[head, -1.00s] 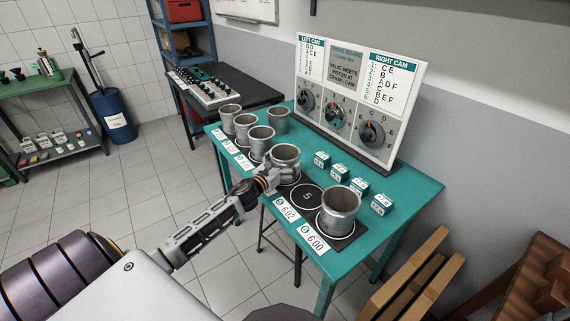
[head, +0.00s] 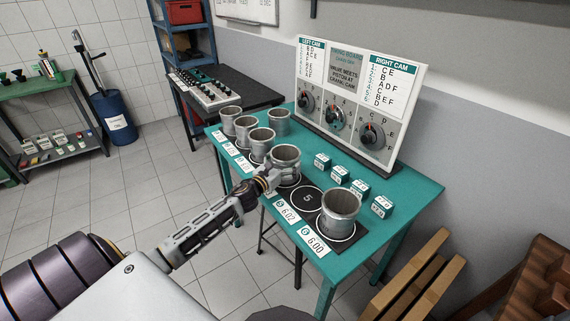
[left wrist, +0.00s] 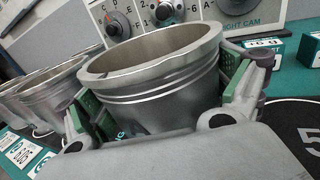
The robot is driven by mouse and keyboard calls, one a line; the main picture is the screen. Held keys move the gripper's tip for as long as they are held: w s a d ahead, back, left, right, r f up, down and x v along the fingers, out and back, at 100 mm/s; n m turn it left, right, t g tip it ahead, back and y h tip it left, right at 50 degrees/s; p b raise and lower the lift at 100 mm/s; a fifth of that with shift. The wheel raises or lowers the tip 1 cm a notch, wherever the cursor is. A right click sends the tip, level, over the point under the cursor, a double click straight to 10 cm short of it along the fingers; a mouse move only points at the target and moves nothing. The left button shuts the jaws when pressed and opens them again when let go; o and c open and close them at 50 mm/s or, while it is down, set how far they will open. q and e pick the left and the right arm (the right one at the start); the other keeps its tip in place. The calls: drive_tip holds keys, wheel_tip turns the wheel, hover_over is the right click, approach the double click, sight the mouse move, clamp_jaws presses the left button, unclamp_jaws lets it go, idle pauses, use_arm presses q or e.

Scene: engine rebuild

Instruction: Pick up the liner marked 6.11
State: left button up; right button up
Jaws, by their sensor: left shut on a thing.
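My left gripper (head: 270,178) is shut on a grey metal liner (head: 285,157), one of the row along the front of the teal table. In the left wrist view the held liner (left wrist: 155,85) stands between the green-padded fingers of the gripper (left wrist: 165,100). I cannot tell whether its base is clear of the table. No 6.11 mark is readable on it. Another liner (head: 341,207) stands to its right by the label 6.00 (head: 314,239). Several more liners (head: 262,139) stand to its left. My right gripper is not in view.
The spot marked 5 (head: 307,198) is empty, beside the label 6.02 (head: 287,211). Several small teal-and-white blocks (head: 359,188) lie behind the row. A board with dials (head: 350,105) stands at the table's back. A wooden bench (head: 420,280) is close on the right.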

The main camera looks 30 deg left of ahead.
use_arm(q)
drive_tip(key=shift+r, duration=0.75)
wheel_tip(320, 180, up, 8)
drive_tip(key=p, duration=0.1)
drive_tip(key=shift+p, duration=0.3)
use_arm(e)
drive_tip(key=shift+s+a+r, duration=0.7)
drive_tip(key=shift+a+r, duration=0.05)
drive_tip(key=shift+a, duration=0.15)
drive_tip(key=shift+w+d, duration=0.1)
